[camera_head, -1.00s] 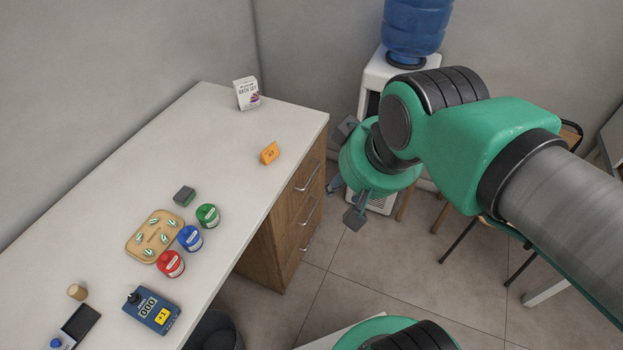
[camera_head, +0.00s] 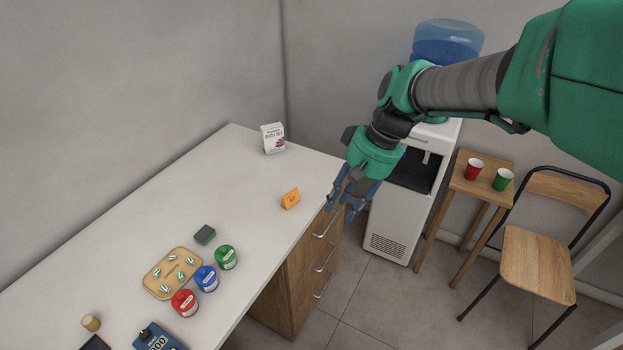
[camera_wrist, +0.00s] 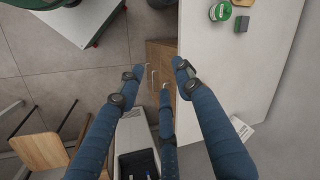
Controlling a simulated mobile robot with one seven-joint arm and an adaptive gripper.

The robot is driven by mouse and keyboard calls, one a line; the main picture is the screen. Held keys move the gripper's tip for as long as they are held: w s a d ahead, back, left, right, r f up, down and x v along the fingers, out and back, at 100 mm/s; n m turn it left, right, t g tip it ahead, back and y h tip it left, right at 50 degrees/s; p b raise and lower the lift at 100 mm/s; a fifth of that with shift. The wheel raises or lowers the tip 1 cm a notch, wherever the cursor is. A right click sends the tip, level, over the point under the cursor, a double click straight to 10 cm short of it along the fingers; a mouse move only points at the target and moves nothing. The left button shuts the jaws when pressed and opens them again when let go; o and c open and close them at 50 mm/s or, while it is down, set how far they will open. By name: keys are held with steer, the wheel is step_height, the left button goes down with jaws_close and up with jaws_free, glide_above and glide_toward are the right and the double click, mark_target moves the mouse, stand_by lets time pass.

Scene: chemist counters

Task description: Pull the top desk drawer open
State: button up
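The desk (camera_head: 236,160) has a white top and a wooden drawer unit (camera_head: 293,290) under its far right end. The unit's drawers carry silver bar handles, and the top handle (camera_head: 325,227) is the highest. All the drawers look shut. My gripper (camera_head: 345,208) is in the air by the drawer fronts, pointing down, near the top handle; I cannot tell the exact gap. In the wrist view its blue fingers (camera_wrist: 160,80) are spread apart with nothing between them, and the drawer unit (camera_wrist: 160,58) lies beyond the tips.
A water cooler (camera_head: 396,205) stands close behind my gripper. A small table (camera_head: 480,180) with two cups and a chair (camera_head: 538,262) are to the right. Jars, a tray and an orange card (camera_head: 291,199) stand on the desk. Floor before the drawers is clear.

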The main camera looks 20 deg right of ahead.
steer(key=w+d+f+m+y+p, duration=0.1)
steer(key=w+d+f+y, duration=0.3)
steer(key=w+f, duration=0.45)
steer(key=w+d+f+m+y+p, duration=0.1)
steer(key=w+d+f+y, duration=0.2)
steer(key=w+d+f, duration=0.45)
steer(key=w+d+f+m+t+y+p, duration=0.1)
steer(key=d+f, duration=0.4)
steer(key=f, duration=0.6)
steer(key=w+d+f+m+t+y+p, duration=0.1)
steer(key=w+d+f+t+y, duration=0.2)
steer(key=f, duration=0.9)
steer(key=shift+w+d+f+m+t, duration=0.25)
steer(key=shift+w+d+t, duration=0.35)
steer(key=shift+d, duration=0.65)
steer(key=shift+w+r, duration=0.1)
steer(key=shift+w, duration=0.05)
steer(key=b+x, duration=0.1)
steer(key=x, duration=1.2)
steer(key=shift+a+b, duration=0.3)
steer(key=shift+a, duration=0.1)
jaws_close()
